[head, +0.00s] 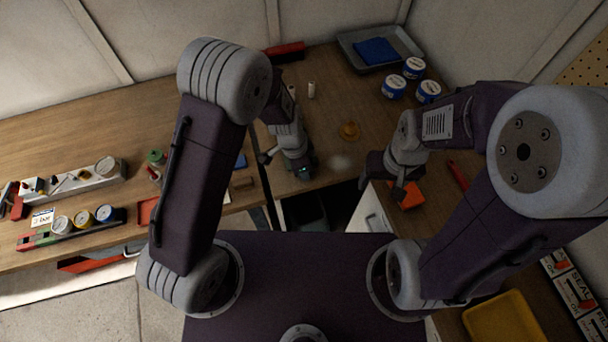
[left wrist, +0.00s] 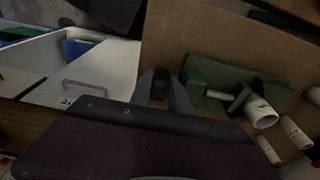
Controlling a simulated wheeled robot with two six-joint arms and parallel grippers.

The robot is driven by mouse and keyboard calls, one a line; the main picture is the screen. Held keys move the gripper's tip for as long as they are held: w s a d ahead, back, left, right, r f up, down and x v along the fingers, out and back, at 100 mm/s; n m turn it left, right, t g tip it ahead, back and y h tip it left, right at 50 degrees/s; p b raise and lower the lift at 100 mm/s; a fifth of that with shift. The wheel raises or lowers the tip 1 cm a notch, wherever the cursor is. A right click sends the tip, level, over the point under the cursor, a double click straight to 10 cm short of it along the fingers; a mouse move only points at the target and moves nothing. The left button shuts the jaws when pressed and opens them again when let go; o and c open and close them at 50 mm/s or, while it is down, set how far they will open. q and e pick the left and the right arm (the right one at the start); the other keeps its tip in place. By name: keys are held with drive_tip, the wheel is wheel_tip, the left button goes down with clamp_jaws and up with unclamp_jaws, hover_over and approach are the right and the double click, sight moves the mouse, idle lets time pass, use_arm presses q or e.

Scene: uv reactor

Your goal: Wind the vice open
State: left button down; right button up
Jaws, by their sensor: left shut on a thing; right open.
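The green vice (left wrist: 236,82) stands on the wooden bench and shows in the left wrist view. A white pipe piece (left wrist: 262,111) sits at its jaw end, and a pale screw or bar (left wrist: 219,95) runs along it. My left gripper (left wrist: 163,88) is shut on a dark part, which looks like the vice handle, at the end of the vice away from the pipe. In the head view my left gripper (head: 302,171) is at the bench's front edge, and my wrist hides most of the vice. My right gripper (head: 382,186) is open and empty above the right bench.
An orange box (head: 408,195) lies just below my right gripper. A white drawer front (head: 371,222) stands below the bench gap. A yellow bin (head: 502,322) is at lower right.

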use_arm(q)
drive_tip(key=shift+a+f+b, duration=0.1)
drive_tip(key=shift+f+b, duration=0.25)
drive_tip(key=shift+b, duration=0.6)
drive_tip(key=shift+r+h+b, duration=0.2)
drive_tip(key=shift+h+b, duration=0.1)
drive_tip(key=shift+b, duration=0.2)
use_arm(e)
wheel_tip(320, 180, down, 4)
drive_tip(key=shift+f, duration=0.1)
use_arm(q)
drive_tip(key=c, duration=1.5)
unclamp_jaws()
drive_tip(key=shift+r, duration=0.1)
drive_tip(key=v, duration=0.9)
